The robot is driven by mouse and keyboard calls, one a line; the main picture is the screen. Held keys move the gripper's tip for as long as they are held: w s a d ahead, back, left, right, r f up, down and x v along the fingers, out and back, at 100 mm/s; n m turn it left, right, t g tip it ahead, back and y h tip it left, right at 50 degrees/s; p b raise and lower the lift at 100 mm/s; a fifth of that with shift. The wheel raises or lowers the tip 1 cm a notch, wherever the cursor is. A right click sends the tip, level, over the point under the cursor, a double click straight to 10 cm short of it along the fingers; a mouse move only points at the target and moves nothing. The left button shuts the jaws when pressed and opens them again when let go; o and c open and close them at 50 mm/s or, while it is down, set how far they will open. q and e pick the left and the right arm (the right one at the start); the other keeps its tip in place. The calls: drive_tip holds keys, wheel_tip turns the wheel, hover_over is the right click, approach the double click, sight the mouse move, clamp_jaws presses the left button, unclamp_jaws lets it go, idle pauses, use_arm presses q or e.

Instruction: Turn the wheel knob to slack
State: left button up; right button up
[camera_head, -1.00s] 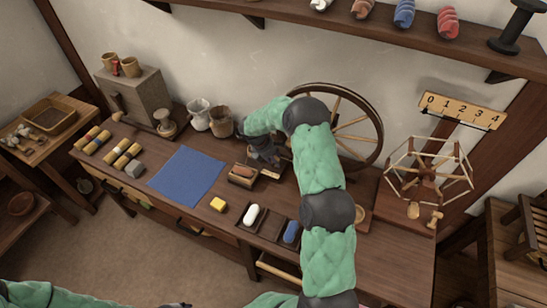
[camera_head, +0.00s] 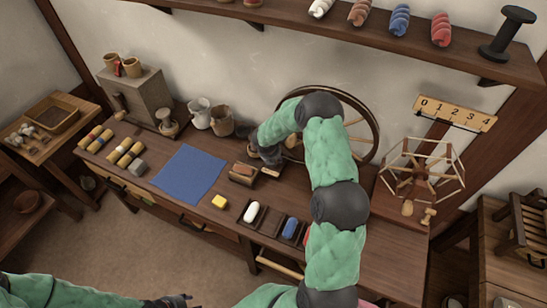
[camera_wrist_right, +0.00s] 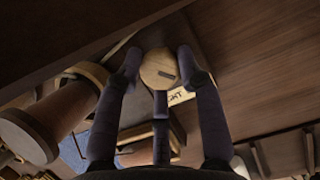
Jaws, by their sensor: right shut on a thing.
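The wheel knob (camera_wrist_right: 157,66) is a round pale wooden disc with a short dark mark, seen end-on in the right wrist view. My right gripper (camera_wrist_right: 160,75) is shut on it, with fingers at its left, right and lower sides. A pale label (camera_wrist_right: 179,96) ending in "GHT" shows just below right of the knob; its other letters are hidden. The knob's mark lies on the label's side. In the head view the spoked wheel (camera_head: 376,128) stands at the back, partly behind my right arm, and the knob is hidden. My left gripper (camera_head: 180,300) is at the bottom edge, its fingers unclear.
Jugs (camera_head: 200,112) stand left of the gripper. A wooden skein winder (camera_head: 423,170) is at the right, below a numbered board (camera_head: 455,113).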

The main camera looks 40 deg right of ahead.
drive_tip(key=shift+d+r, duration=0.1)
drive_tip(key=shift+d, duration=0.15)
drive_tip(key=o, duration=1.1)
drive_tip(key=shift+a, duration=0.1)
drive_tip(key=shift+r, duration=0.15)
drive_tip(key=s+a, duration=0.2)
drive_tip(key=a, duration=0.1)
drive_tip(key=s+a, duration=0.2)
drive_tip(key=a, duration=0.2)
drive_tip(key=s+a, duration=0.2)
drive_tip(key=a, duration=0.2)
drive_tip(key=shift+r, duration=0.35)
drive_tip(key=shift+d, duration=0.1)
